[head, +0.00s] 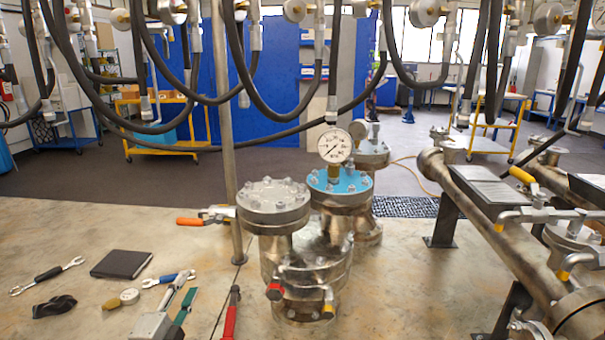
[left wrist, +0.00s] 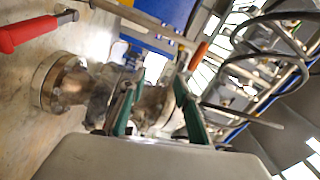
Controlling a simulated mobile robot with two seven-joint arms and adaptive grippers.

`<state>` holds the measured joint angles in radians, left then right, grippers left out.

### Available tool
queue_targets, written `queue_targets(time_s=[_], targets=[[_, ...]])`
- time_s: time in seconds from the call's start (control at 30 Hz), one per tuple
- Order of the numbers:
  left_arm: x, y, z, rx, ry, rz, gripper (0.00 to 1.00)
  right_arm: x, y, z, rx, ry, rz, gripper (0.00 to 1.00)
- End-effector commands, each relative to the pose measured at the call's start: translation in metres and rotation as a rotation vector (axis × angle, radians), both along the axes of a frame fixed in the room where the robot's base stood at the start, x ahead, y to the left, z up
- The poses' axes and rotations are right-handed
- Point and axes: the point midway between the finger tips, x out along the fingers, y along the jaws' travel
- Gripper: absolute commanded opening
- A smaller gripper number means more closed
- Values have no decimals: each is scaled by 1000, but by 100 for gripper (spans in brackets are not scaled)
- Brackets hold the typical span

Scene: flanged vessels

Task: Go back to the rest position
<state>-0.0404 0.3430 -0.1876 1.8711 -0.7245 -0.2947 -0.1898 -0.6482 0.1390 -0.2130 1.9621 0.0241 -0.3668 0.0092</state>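My left gripper (head: 189,283) is low in the head view, left of the flanged vessels. In the left wrist view its green fingers (left wrist: 158,80) are spread apart, with nothing held between them. A steel flanged vessel (head: 305,265) stands right of the gripper, with a grey bolted lid (head: 272,194) and a blue flange (head: 340,185) carrying a round gauge (head: 334,146). Metal vessel parts also show beyond the fingers in the left wrist view (left wrist: 68,82). My right gripper is in neither view.
Black hoses (head: 250,95) hang above. A thick pipe assembly (head: 500,235) runs along the right.

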Motion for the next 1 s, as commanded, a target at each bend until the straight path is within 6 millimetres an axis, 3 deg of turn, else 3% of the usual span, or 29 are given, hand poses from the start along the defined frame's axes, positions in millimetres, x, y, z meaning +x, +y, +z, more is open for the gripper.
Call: queue_targets(time_s=[0.03,0.2,0.3,0.43,0.6,0.7,1.0], targets=[[-19,-9,-34,-88,69,-7,32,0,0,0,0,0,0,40],[-88,-37,-126,-401,287,-4,32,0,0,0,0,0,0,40],[-136,-56,-173,-588,412,20,32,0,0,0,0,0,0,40],[-198,-80,-221,-814,559,70,32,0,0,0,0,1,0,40],[-259,-102,-255,-1022,686,136,32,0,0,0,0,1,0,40],[-277,-109,-263,-1085,722,159,32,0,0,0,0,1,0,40],[-283,-111,-265,-1109,734,168,32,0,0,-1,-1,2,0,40]])
